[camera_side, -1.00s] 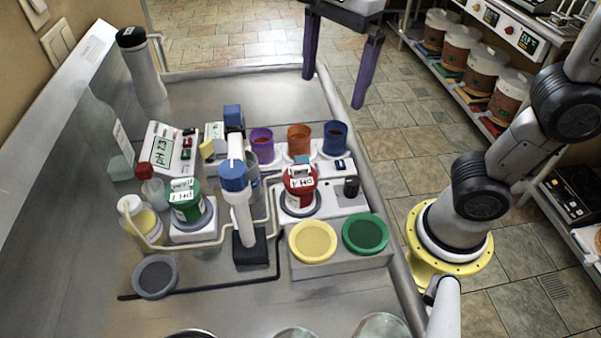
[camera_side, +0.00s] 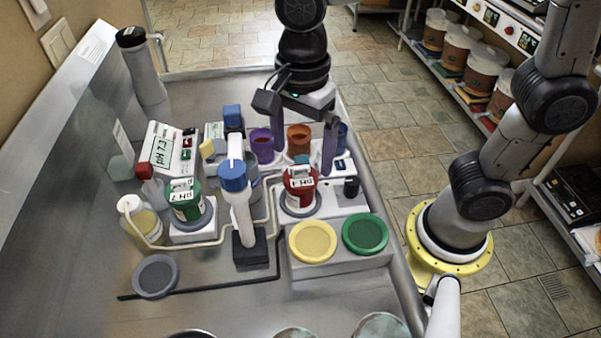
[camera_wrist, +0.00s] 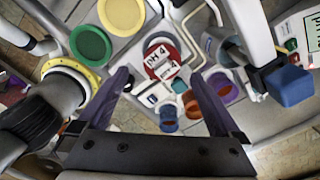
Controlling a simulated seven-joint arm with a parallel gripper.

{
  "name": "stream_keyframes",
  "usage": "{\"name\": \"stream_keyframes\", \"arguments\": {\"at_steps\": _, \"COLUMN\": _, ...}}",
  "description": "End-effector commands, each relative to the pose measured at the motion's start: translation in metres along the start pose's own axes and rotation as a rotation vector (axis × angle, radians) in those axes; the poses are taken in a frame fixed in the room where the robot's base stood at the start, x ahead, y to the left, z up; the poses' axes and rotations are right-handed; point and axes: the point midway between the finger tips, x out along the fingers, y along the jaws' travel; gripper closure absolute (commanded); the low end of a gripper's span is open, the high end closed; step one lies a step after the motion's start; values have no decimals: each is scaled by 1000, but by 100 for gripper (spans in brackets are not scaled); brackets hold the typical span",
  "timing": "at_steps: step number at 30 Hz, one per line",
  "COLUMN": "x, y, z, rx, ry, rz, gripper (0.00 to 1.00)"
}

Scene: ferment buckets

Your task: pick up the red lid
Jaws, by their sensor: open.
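The red lid (camera_side: 299,187) shows as a red, round piece with a white "pH 4" label, sitting on a grey ring base on the white device at the middle of the bench. It also shows in the wrist view (camera_wrist: 161,62), between and beyond the fingertips, partly covered by its label. My gripper (camera_side: 304,160) is open and empty, pointing down with its fingers spread. In the side view it hangs above and behind the red lid. I see no contact. In the wrist view my gripper (camera_wrist: 158,76) has the lid roughly centred ahead of it.
A yellow disc (camera_side: 313,242) and a green disc (camera_side: 365,234) lie in front of the red lid. Purple (camera_side: 261,146) and orange (camera_side: 298,138) cups stand behind it. A blue-topped probe stand (camera_side: 234,180) rises to its left. A green pH 7 container (camera_side: 185,200) stands further left.

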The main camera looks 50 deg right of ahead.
Motion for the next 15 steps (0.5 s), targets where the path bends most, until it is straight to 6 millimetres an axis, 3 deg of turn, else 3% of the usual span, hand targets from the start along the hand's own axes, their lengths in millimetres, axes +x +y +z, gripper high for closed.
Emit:
{"name": "stream_keyframes", "arguments": {"at_steps": 9, "x": 43, "y": -3, "z": -4, "rx": 0, "ry": 2, "rz": 4, "gripper": 0}}
{"name": "stream_keyframes", "arguments": {"at_steps": 15, "x": 48, "y": -4, "z": -4, "rx": 0, "ry": 0, "rz": 0, "gripper": 0}}
